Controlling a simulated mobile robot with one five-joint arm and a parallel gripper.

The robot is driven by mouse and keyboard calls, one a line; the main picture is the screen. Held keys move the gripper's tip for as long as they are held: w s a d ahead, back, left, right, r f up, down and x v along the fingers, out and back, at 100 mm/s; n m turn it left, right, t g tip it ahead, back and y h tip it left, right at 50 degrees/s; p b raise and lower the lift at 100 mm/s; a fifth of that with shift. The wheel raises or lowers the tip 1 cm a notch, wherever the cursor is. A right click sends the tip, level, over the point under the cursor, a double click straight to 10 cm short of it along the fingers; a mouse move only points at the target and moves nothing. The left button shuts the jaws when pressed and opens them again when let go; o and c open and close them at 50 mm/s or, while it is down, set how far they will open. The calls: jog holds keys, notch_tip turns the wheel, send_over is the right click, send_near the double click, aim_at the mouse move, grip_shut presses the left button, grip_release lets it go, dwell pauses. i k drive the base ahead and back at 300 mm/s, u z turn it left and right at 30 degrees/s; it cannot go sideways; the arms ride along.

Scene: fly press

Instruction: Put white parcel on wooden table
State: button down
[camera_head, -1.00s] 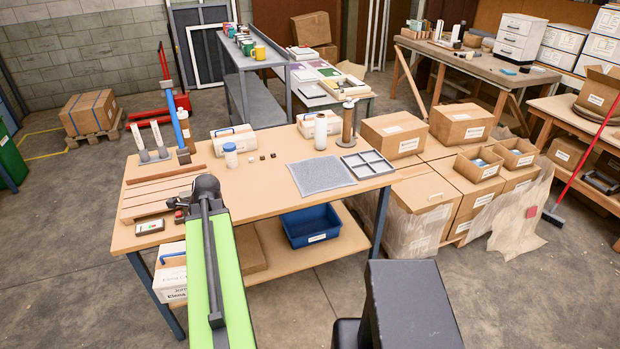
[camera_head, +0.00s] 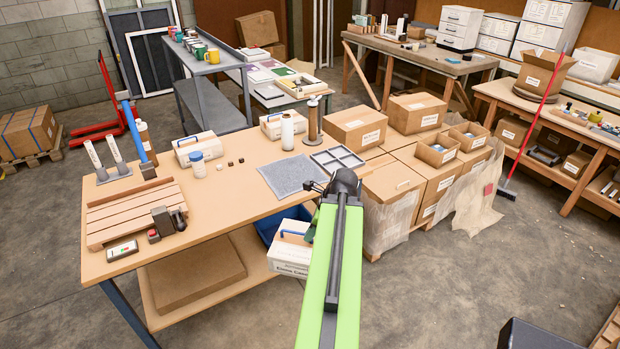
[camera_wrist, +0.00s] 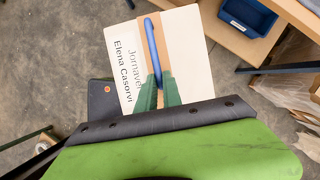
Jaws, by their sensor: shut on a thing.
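My gripper (camera_wrist: 159,82) is shut on the blue handle of a white parcel (camera_wrist: 125,58) with a brown band and the printed words "Jornaver" and "Elena Casorvi". In the head view this parcel (camera_head: 287,257) hangs in front of the light wood-topped workbench (camera_head: 232,205), below its top and partly behind my green arm. The gripper's fingers are mostly hidden there. Another table (camera_head: 448,60) with wooden trestle legs stands at the back right, and a wooden table (camera_head: 533,108) stands at the right. I cannot tell which one the task means.
Two similar white parcels (camera_head: 198,149) (camera_head: 283,124) sit on the workbench, with a grey mat (camera_head: 288,176), a divided tray (camera_head: 337,160), bottles and a slatted wooden piece (camera_head: 135,210). A blue bin (camera_head: 272,222) is on the lower shelf. Stacked cartons (camera_head: 395,192) stand at its right.

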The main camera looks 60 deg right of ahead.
aim_at(253, 187)
jog(key=z, duration=0.05)
jog(key=i, duration=1.65)
jog(key=z, duration=0.2)
